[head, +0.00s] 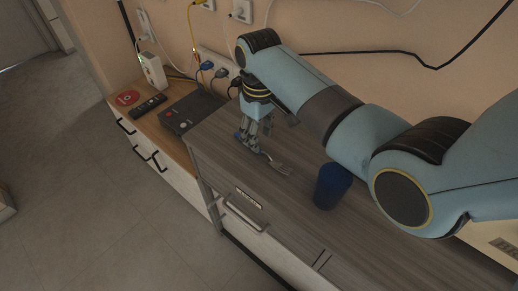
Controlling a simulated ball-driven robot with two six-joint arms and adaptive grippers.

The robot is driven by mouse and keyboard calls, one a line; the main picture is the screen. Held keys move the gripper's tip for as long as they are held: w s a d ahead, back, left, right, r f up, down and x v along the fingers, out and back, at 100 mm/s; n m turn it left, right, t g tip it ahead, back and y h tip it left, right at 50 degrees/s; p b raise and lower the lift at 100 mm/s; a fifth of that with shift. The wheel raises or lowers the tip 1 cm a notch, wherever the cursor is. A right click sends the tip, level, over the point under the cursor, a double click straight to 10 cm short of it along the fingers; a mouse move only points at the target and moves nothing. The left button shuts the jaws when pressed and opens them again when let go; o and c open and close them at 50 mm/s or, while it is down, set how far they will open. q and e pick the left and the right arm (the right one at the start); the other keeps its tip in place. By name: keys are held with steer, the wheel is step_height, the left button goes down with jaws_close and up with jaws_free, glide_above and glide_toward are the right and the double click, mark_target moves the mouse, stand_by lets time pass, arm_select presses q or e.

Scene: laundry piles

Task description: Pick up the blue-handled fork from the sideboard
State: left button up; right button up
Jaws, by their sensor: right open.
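The fork (279,166) lies on the grey wood-grain sideboard (235,165), its metal tines pointing right toward the dark blue cup. A small bit of its blue handle (238,135) shows at the left of my gripper; the rest is hidden behind the fingers. My right gripper (254,147) points down over the handle end of the fork, with its fingertips close to the sideboard top. It is open, and I cannot tell whether the fingers touch the fork. My left gripper is not in view.
A dark blue cup (332,186) stands on the sideboard right of the fork, below my right arm. A dark box (190,112), a remote (148,105) and a red disc (127,98) lie on the lower wooden cabinet at left. Cables and sockets (217,66) are on the wall behind.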

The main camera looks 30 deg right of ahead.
mark_target(261, 152)
step_height(261, 152, down, 4)
steer(key=shift+f, duration=0.25)
steer(key=c, duration=0.3)
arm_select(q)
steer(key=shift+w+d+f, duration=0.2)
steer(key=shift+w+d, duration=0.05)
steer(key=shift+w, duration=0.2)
arm_select(e)
jaws_close()
